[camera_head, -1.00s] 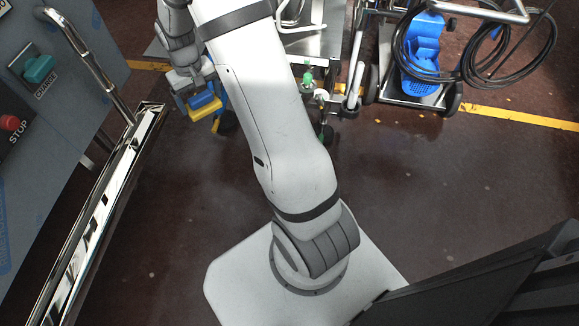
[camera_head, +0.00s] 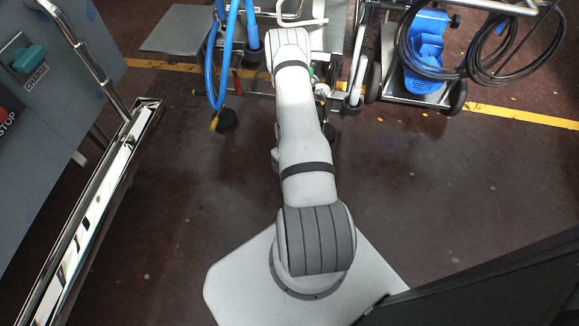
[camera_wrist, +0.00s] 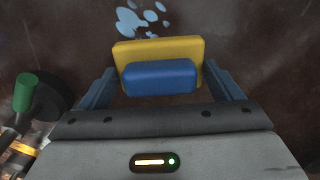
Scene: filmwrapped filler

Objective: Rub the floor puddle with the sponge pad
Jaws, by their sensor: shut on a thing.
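The sponge pad (camera_wrist: 158,50), yellow with a blue grip block, is held between the two blue fingers of my gripper (camera_wrist: 158,80) in the wrist view. My gripper is shut on the blue block. The puddle (camera_wrist: 140,19) shows as pale blue splashes on the dark floor at the top of the wrist view, beyond the pad and apart from it in the picture. In the head view my arm hides the gripper and pad, and I cannot make out the puddle there.
A green-capped part (camera_wrist: 25,92) and a dark round part lie left of my gripper.

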